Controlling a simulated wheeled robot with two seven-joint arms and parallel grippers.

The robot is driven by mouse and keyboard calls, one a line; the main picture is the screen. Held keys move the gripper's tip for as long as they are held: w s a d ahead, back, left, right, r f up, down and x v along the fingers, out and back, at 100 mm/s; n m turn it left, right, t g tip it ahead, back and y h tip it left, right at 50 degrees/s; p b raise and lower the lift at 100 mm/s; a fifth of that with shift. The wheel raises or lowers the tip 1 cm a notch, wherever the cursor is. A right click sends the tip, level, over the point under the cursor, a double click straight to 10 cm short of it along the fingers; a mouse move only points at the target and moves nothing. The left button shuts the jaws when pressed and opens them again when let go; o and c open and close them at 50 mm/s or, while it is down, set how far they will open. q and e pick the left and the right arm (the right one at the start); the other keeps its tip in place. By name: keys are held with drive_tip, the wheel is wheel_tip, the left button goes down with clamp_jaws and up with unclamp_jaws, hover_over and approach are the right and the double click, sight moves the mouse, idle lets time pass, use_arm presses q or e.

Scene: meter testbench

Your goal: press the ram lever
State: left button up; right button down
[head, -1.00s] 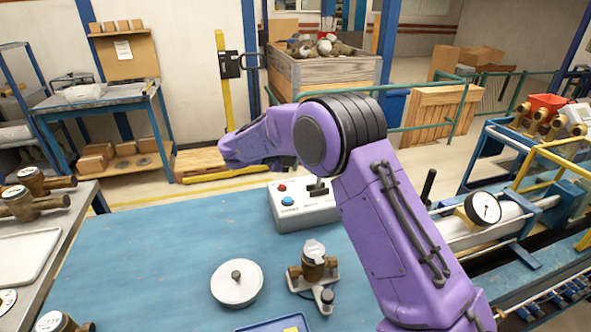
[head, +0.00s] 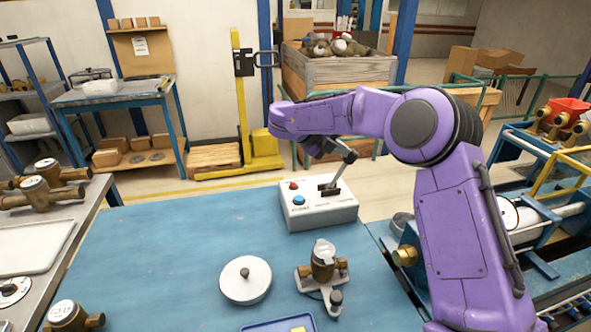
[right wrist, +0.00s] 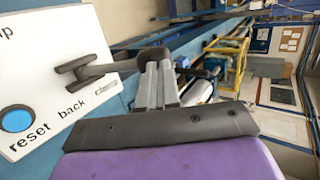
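The control box (head: 318,212) is white and grey with a red and a blue button, at the back of the blue table. Its lever (head: 339,177) has a grey shaft and black knob and leans up to the right in the head view. In the right wrist view the lever (right wrist: 110,70) runs from its slot to the fingertips, beside the words "reset", "back" and "clamp". My right gripper (right wrist: 160,72) has its grey fingers together, right at the knob. Whether they touch the knob I cannot tell. My left gripper is not in view.
A blue tray (head: 272,327) is at the front edge. The bench rig (head: 545,235) stands to the right.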

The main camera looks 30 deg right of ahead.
drive_tip(key=shift+s+d, duration=0.1)
drive_tip(key=v, duration=1.4)
drive_tip(key=shift+d+r+p, duration=0.2)
drive_tip(key=shift+r+p, duration=0.1)
drive_tip(key=shift+r, duration=0.15)
drive_tip(key=shift+s, duration=0.1)
